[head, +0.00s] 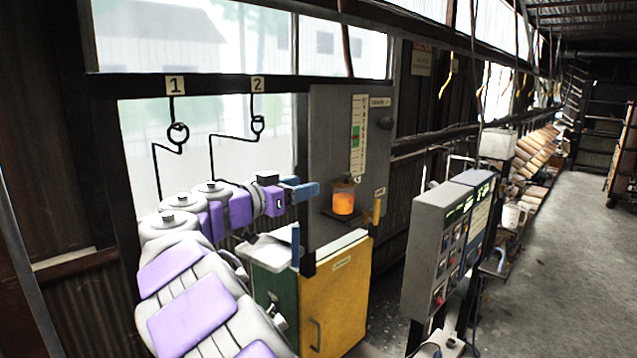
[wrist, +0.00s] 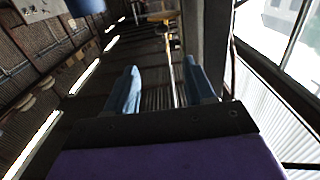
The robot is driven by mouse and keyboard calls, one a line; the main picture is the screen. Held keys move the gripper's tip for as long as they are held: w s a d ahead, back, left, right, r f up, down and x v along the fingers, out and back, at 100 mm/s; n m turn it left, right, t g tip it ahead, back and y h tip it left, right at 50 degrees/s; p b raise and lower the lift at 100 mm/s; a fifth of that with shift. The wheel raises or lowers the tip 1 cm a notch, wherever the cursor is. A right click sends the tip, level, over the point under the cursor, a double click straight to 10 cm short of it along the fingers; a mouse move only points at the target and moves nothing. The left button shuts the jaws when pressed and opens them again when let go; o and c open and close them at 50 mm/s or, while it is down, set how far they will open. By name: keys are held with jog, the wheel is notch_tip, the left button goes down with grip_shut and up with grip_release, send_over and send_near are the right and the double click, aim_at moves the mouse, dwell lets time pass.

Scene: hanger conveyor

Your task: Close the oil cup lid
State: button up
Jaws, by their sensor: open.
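The oil cup (head: 343,203) is a clear vessel with orange oil, standing on a small dark ledge on the grey panel in the head view. Its lid is too small to make out, so I cannot tell how it stands. My gripper (head: 312,189) is just left of the cup's top in the picture, with its blue fingers pointing right towards the cup. I see no contact with the cup. In the wrist view the two blue fingers (wrist: 162,85) are spread apart with nothing between them. The cup is not clearly visible there.
A yellow and green cabinet (head: 335,295) stands below the cup. A grey control box (head: 440,240) stands to the right. Two numbered hooks (head: 178,133) hang at the window. Open floor (head: 560,270) lies at the right.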

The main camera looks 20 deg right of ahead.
jog(key=v, duration=0.8)
jog(key=d, duration=0.5)
jog(key=shift+d+f, duration=0.1)
jog(key=shift+f, duration=0.2)
jog(key=s+d+f+n+g+y, duration=0.3)
jog(key=s+f+n+y, duration=0.15)
jog(key=s+f, duration=0.7)
jog(key=s+d+f+n+g+y, duration=0.3)
jog(key=s+f+y, duration=0.35)
jog(key=s, duration=0.75)
jog(key=s+a+f+n+g+y, duration=0.2)
jog(key=s+a+f+n+y, duration=0.45)
jog(key=s+a+f, duration=0.9)
notch_tip(320, 180, down, 10)
jog(key=s+d+b, duration=0.1)
jog(key=s+b, duration=0.1)
jog(key=b, duration=1)
jog(key=shift+s+d+h, duration=0.2)
jog(key=shift+d+h, duration=0.15)
